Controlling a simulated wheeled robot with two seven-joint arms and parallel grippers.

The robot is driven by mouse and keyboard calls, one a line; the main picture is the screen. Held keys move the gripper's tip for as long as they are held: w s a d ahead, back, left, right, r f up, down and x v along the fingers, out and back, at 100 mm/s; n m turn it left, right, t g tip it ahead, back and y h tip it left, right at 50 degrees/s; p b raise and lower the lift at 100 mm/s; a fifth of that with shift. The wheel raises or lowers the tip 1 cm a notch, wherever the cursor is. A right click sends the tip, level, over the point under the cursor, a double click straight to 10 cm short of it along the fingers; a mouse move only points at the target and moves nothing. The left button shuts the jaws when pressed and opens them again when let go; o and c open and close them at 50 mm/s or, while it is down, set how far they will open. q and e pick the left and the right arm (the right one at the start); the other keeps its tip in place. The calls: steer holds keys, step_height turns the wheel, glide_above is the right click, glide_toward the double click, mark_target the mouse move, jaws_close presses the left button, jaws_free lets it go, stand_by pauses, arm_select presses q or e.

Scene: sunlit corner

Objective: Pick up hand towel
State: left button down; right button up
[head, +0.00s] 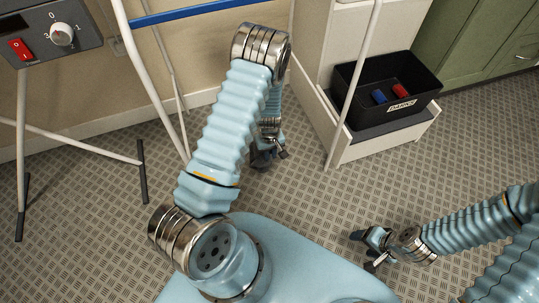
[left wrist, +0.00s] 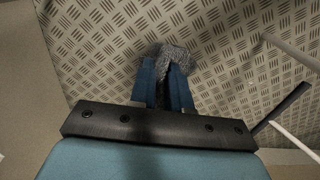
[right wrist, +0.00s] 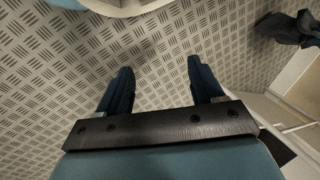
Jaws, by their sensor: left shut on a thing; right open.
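A grey, speckled piece of cloth, which looks like the hand towel (left wrist: 174,56), is pinched between the blue fingertips of my left gripper (left wrist: 166,78) in the left wrist view. Only a small bunch of it shows, against the metal floor. In the head view my left gripper (head: 266,157) hangs low near the white cabinet, partly hidden by my own arm. My right gripper (head: 368,250) is at the lower right of the head view, over bare floor. In the right wrist view its fingers (right wrist: 161,88) are wide apart with nothing between them.
A black bin (head: 433,84) labelled DARKS, with blue and red items inside, sits on the low shelf of the white cabinet (head: 384,136). White rack legs (head: 76,146) stand at left below a grey control box (head: 47,37). The patterned floor (head: 330,195) between my grippers is clear.

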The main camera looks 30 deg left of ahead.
arm_select(q)
step_height(320, 180, up, 11)
steer(key=p, duration=0.6)
arm_select(e)
step_height(320, 180, up, 8)
steer(key=a, duration=0.1)
steer(key=shift+s+a, duration=0.35)
steer(key=shift+a, duration=0.05)
arm_select(q)
steer(key=shift+p, duration=0.3)
